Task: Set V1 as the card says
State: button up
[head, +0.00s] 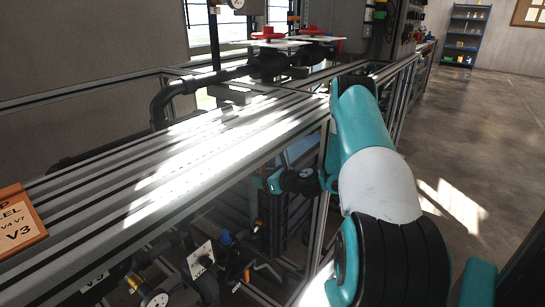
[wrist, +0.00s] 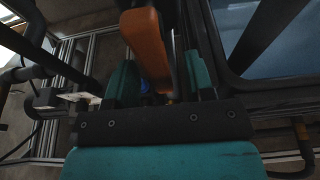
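In the wrist view an orange lever (wrist: 147,42) runs between the two teal fingers of my gripper (wrist: 160,82). The fingers stand apart with a gap showing on the lever's right side; contact on the left cannot be told. In the head view my gripper (head: 265,181) is low beneath the bench top, partly hidden. No V1 label is readable, so I cannot tell whether this lever is V1.
Two red handwheels (head: 268,34) (head: 313,31) sit on the piping behind. The slotted bench top (head: 150,160) and its frame posts lie close around my arm. Below are a white plate (head: 201,259) and pipework. Open floor (head: 470,140) lies to the right.

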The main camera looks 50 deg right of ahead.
jog(key=f+p+v, duration=0.1)
jog(key=p+v, duration=0.1)
jog(key=v, duration=0.5)
jog(key=shift+s, duration=0.15)
